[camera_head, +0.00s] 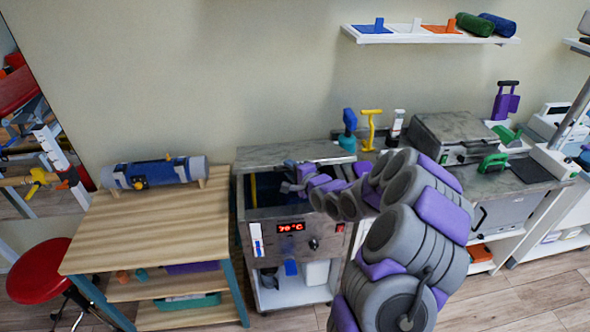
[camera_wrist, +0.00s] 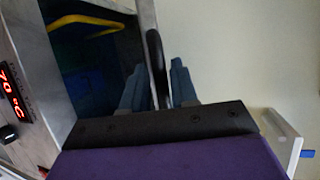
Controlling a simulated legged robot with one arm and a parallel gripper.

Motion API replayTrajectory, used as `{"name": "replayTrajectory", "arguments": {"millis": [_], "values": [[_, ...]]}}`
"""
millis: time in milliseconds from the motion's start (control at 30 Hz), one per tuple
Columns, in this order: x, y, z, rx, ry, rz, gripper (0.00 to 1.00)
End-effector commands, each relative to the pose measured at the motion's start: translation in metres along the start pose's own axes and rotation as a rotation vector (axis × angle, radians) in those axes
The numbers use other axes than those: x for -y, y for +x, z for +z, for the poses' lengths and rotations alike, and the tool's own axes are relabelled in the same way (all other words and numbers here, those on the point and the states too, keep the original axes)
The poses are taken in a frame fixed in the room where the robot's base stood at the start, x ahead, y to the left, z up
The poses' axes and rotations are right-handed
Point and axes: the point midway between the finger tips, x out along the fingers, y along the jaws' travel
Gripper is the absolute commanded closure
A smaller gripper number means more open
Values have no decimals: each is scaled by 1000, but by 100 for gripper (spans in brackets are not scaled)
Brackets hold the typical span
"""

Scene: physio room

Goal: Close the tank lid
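The tank (camera_head: 325,218) is a metal cabinet with a red 70 °C display; its left part also shows in the wrist view (camera_wrist: 38,75). Its lid (camera_head: 262,156) is a grey metal panel raised at the back, leaving the dark basin visible. In the wrist view the lid (camera_wrist: 147,20) is seen nearly edge-on, with a dark rounded handle (camera_wrist: 155,55) beside it. My gripper (camera_head: 292,180) is over the basin, in front of the lid. Its two blue-grey fingers (camera_wrist: 157,85) are apart, either side of the handle; whether they touch it I cannot tell.
A wooden table (camera_head: 150,235) with a blue-grey cylinder (camera_head: 155,173) stands left of the tank, and a red stool (camera_head: 38,270) further left. A metal unit (camera_head: 450,135) stands to the right. A wall shelf (camera_head: 400,39) hangs above. My arm covers the tank's right side.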

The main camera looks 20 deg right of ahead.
Motion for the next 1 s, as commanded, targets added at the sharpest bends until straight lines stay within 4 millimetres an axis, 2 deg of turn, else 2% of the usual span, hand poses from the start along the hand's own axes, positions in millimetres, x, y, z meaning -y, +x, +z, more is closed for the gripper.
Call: {"name": "replayTrajectory", "arguments": {"millis": [33,233,300,767,1000], "values": [[0,0,-3,0,2,-1,77],[-2,-2,-20,1,16,-4,96],[-2,-2,-24,-1,20,-4,100],[-4,-1,-18,-6,12,-9,100],[-46,2,-14,3,-17,-78,100]]}}
